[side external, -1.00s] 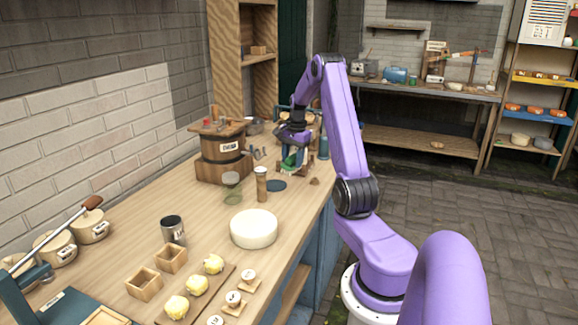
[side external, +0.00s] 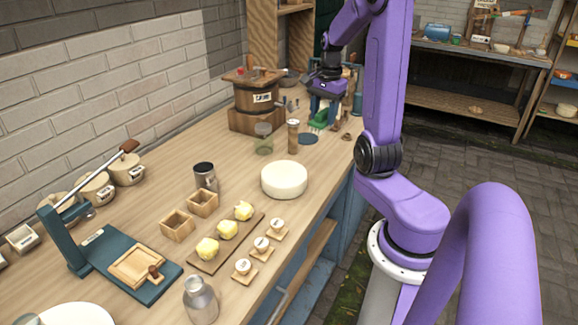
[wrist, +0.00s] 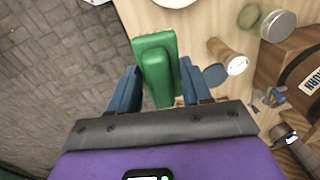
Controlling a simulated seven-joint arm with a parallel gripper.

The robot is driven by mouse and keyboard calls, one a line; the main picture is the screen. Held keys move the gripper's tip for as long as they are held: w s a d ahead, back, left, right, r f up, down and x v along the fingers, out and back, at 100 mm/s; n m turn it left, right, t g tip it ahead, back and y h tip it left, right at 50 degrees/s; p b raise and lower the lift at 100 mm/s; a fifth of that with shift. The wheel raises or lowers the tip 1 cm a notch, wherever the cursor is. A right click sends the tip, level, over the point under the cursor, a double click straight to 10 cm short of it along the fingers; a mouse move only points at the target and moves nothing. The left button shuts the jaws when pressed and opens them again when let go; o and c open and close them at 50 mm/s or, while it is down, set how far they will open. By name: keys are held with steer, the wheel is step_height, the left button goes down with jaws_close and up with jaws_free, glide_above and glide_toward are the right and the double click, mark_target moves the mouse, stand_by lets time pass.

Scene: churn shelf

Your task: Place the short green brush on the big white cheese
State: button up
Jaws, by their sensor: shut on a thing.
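The short green brush (wrist: 156,65) is between the two blue fingers of my gripper (wrist: 161,85) in the wrist view, with its green block pointing away from the palm. In the side view my gripper (side external: 323,108) is at the far end of the bench, and the green of the brush (side external: 319,121) shows low between its fingers. My gripper is shut on the brush. Whether the brush touches the bench is hard to tell. The big white cheese (side external: 284,180) lies flat on the bench, nearer the camera, with a bare top.
A wooden churn (side external: 255,102) is to the left. Yellow lumps on a board (side external: 213,258) and a metal cup (side external: 205,175) are near the cheese.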

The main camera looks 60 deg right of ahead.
steer(key=s+a+r+n, duration=0.1)
steer(key=s+a, duration=0.2)
steer(key=a, duration=0.5)
steer(key=s+a+r, duration=0.1)
steer(key=s+a, duration=0.1)
steer(key=a, duration=0.6)
glide_above(284, 173)
steer(key=shift+g, duration=0.4)
steer(key=f, duration=0.9)
steer(key=shift+s+a+f, duration=0.2)
steer(key=shift+a+f, duration=0.05)
steer(key=shift+f, duration=0.1)
steer(key=shift+w+f, duration=0.15)
steer(key=shift+w+d+f, duration=0.1)
steer(key=shift+f, duration=1.6)
steer(key=o, duration=1.1)
steer(key=shift+f, duration=0.15)
